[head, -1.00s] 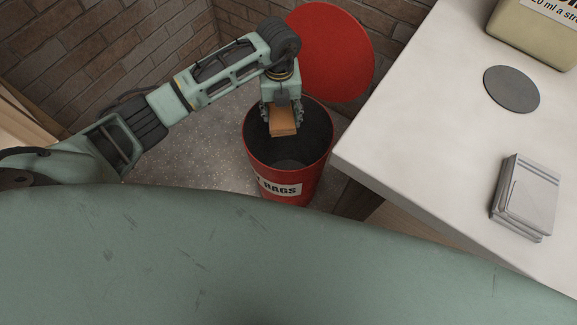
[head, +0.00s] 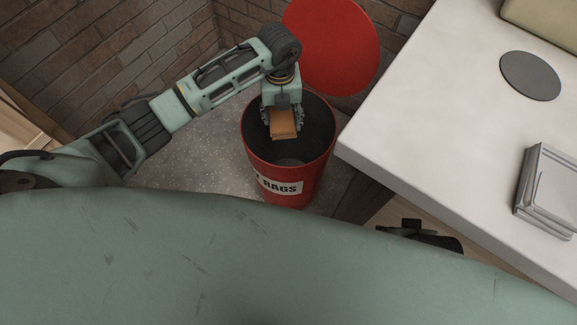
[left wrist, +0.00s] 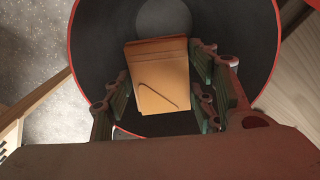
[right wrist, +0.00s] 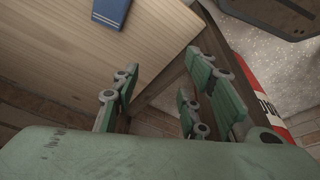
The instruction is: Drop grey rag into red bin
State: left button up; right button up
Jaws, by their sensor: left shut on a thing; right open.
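A grey folded rag (head: 548,190) lies on the white table at the right edge of the head view. The red bin (head: 262,165) stands on the floor left of the table, labelled "RAGS", its round lid (head: 335,45) raised. My left gripper (head: 283,122) is over the bin's mouth, shut on an orange-brown folded cloth (head: 284,128). The left wrist view shows this cloth (left wrist: 160,80) between the fingers, with the dark bin inside below. My right gripper (right wrist: 165,88) is open and empty, low beside wooden furniture; a dark part of it seems to show below the table edge.
The white table (head: 430,110) has a dark grey disc (head: 530,75) and a beige container (head: 545,22) on it. Its near corner is close to the bin. Brick walls stand behind the bin. A blue object (right wrist: 112,12) lies on a wooden surface in the right wrist view.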

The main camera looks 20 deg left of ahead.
pick_arm(q)
jog(key=shift+f, duration=0.15)
pick_arm(e)
jog(key=shift+s+r, duration=0.1)
jog(key=shift+r, duration=0.4)
pick_arm(q)
jog(key=o, duration=1.2)
notch_tip(320, 180, up, 12)
jog(key=shift+r, duration=0.1)
